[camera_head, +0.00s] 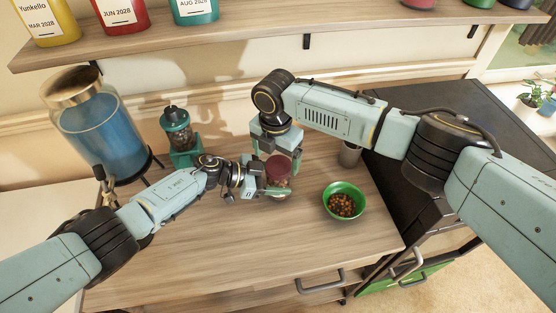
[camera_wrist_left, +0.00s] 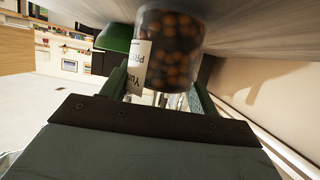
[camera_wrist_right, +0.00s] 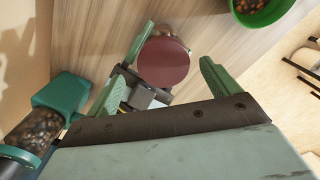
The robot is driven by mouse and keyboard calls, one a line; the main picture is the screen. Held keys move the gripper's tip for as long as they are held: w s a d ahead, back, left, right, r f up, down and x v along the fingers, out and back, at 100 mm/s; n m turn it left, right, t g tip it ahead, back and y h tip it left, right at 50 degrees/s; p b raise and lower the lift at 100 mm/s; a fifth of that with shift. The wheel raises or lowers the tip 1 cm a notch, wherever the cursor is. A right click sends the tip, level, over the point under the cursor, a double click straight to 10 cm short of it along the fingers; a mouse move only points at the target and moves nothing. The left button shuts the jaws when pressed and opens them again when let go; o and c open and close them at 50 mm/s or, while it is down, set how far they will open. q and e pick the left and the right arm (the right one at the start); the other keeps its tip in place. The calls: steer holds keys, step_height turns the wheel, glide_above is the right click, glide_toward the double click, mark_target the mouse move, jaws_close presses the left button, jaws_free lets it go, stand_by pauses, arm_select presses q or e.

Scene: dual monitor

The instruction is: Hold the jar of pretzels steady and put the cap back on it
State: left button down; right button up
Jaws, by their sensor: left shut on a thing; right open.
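The jar of pretzels (camera_wrist_left: 172,50) is clear with a white label and brown pieces inside. It stands upright on the wooden counter. My left gripper (camera_head: 262,188) is shut on it from the side, low on the jar. The dark red cap (camera_head: 279,168) sits on top of the jar; it also shows as a round disc in the right wrist view (camera_wrist_right: 164,62). I cannot tell whether it is fully seated. My right gripper (camera_head: 277,148) points down just above the cap, with its fingers open on either side. The jar's rim is hidden under the cap.
A green bowl of nuts or snacks (camera_head: 344,188) stands to the right, with a grey cup (camera_head: 349,154) behind it. A green grinder (camera_head: 180,140) and a large blue dispenser (camera_head: 105,135) stand to the left. A shelf (camera_head: 240,37) runs above. The front counter is clear.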

arm_select(q)
steer(key=shift+w+a, duration=0.1)
arm_select(e)
step_height(320, 180, up, 10)
steer(key=shift+d+f, duration=0.15)
arm_select(q)
steer(key=shift+c, duration=1.5)
jaws_free()
steer(key=p+v, duration=0.2)
steer(key=v, duration=1.1)
steer(key=shift+a+r+p, duration=0.15)
steer(key=shift+p, duration=0.15)
arm_select(e)
step_height(320, 180, up, 3)
steer(key=shift+f, duration=0.2)
